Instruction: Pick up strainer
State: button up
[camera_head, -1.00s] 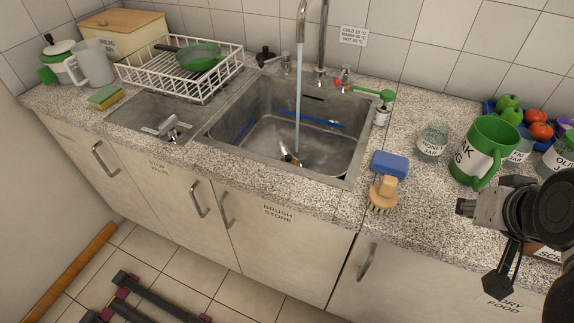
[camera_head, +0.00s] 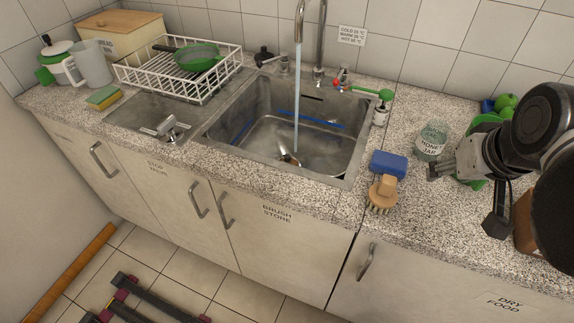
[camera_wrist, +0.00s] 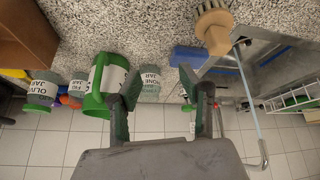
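A green round strainer (camera_head: 200,56) with a dark handle sits in the white wire dish rack (camera_head: 142,79) at the back left of the counter. Its fine detail is too small to make out. The wrist view shows part of the rack (camera_wrist: 295,98), but I cannot make out the strainer there.
The sink (camera_head: 330,165), with water running from the tap (camera_head: 298,25), lies between my gripper and the rack. A pitcher (camera_head: 92,64) stands left of the rack.

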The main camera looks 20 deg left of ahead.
jog(key=w+a+n+g, duration=0.2)
jog(key=w+a+n, duration=0.2)
jog(key=w+a, duration=0.5)
jog(key=n+g+b, duration=0.1)
jog(key=n+g, duration=0.3)
jog(key=n, duration=0.6)
send_over(288, 156)
jog(key=d, duration=0.1)
notch_tip(288, 156, down, 14)
jog(key=shift+y, duration=0.3)
jog(key=f, duration=0.4)
jog(key=f+b, duration=0.1)
jog(key=f, duration=0.4)
jog(key=a+f+b, duration=0.1)
jog(key=f, duration=0.3)
jog(key=shift+a+f, duration=0.1)
jog(key=shift+f, duration=0.2)
grip_shut()
